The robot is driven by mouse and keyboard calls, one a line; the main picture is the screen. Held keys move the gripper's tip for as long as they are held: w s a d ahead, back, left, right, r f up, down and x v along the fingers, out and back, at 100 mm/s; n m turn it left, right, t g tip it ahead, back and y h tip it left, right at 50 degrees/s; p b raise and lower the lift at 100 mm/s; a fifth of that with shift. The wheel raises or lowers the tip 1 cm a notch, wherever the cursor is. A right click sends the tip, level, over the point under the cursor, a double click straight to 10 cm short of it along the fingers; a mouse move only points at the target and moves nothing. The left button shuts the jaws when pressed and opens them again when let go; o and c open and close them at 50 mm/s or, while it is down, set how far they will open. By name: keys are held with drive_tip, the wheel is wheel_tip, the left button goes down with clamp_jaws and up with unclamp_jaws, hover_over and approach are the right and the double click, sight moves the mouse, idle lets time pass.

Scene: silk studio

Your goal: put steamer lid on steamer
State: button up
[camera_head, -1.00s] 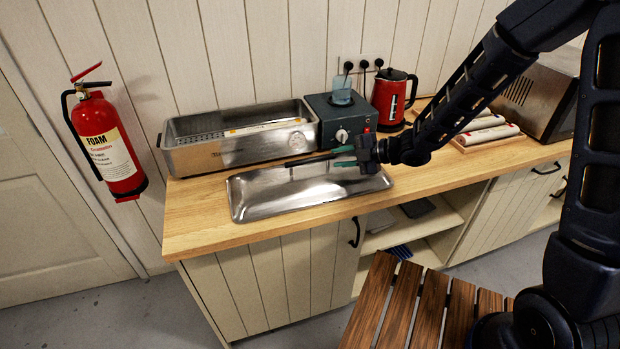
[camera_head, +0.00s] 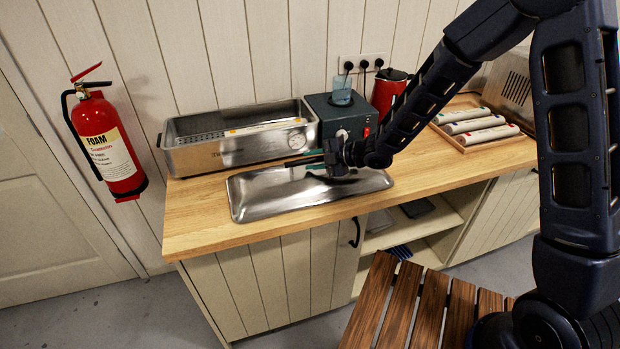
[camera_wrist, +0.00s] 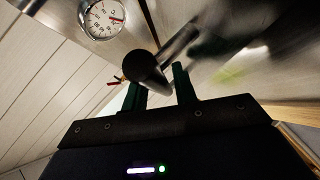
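The steamer (camera_head: 225,155) is an open metal box at the back left of the counter, with a round dial on its front; the dial also shows in the wrist view. The steamer lid (camera_head: 262,196) is a shiny shallow metal cover lying flat on the counter before it. A dark handle bar (camera_head: 303,160) runs above the lid; its rounded end (camera_wrist: 147,72) shows close to my fingertips in the wrist view. My gripper (camera_head: 318,158) is low over the lid's right half.
A dark control box (camera_head: 340,118) with a blue cup (camera_head: 341,91) stands right of the steamer. A red kettle (camera_head: 388,95) is behind my arm. A wooden tray (camera_head: 464,147) of rolls lies farther right. The counter's left front (camera_head: 195,215) is clear.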

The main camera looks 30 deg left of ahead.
clamp_jaws()
idle(1.4)
